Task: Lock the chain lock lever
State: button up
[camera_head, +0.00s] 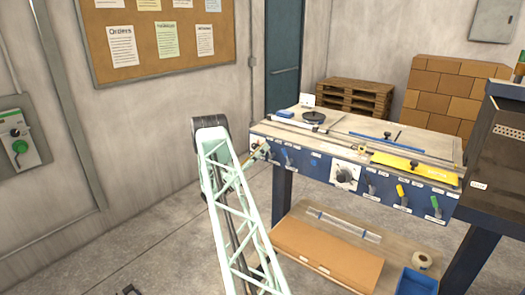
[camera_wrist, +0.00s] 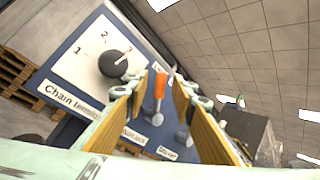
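In the wrist view, a lever with an orange handle (camera_wrist: 159,84) stands out from a blue panel (camera_wrist: 82,70), between the two yellow-padded fingers of my gripper (camera_wrist: 160,88). The fingers are apart, with visible gaps to the handle on both sides; I cannot tell how deep the handle sits between them. Labels lie below the lever but are too small to read surely, so its name is not confirmed. In the head view, my gripper (camera_head: 258,153) is small, at the left end of the workbench (camera_head: 318,155); the orange lever cannot be made out there.
A black dial (camera_wrist: 113,64) labelled "Chain tension" on a white plate is just left of the fingers. A grey lever (camera_wrist: 183,138) is below right. The bench front holds several levers and a white-plated knob (camera_head: 345,175). Wooden pallets (camera_head: 354,98) stand behind.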

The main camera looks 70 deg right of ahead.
jog(key=shift+r, duration=0.2)
notch_tip(320, 180, up, 10)
jog(key=shift+f, duration=0.15)
dwell(0.8)
dwell(0.8)
jog(key=w+a+r+m+y, duration=0.1)
jog(key=a+r+m+y, duration=0.4)
jog(key=a+r, duration=0.8)
jog(key=s+a+r+m+t+y, duration=0.1)
jog(key=a+r+m+t+y, duration=0.15)
jog(key=a, duration=0.65)
jog(key=a+r+m+t+y, duration=0.1)
jog(key=a+r+m+t, duration=0.15)
jog(key=a, duration=0.65)
jog(key=s+a+f+m+t+y, duration=0.1)
jog(key=s+a+m+t+y, duration=0.1)
jog(key=a, duration=1.7)
jog(key=s+a+f+m+t+y+b, duration=0.1)
jog(key=s+a+t+y, duration=0.4)
jog(key=a, duration=1.5)
jog(key=s+a+f+m+t+y+b, duration=0.1)
jog(key=s+a+t, duration=0.5)
jog(key=a, duration=1.3)
jog(key=s+f+m+y, duration=0.1)
jog(key=m+y, duration=0.1)
jog(key=y, duration=0.1)
jog(key=shift+a+m, duration=0.3)
jog(key=shift+m, duration=0.1)
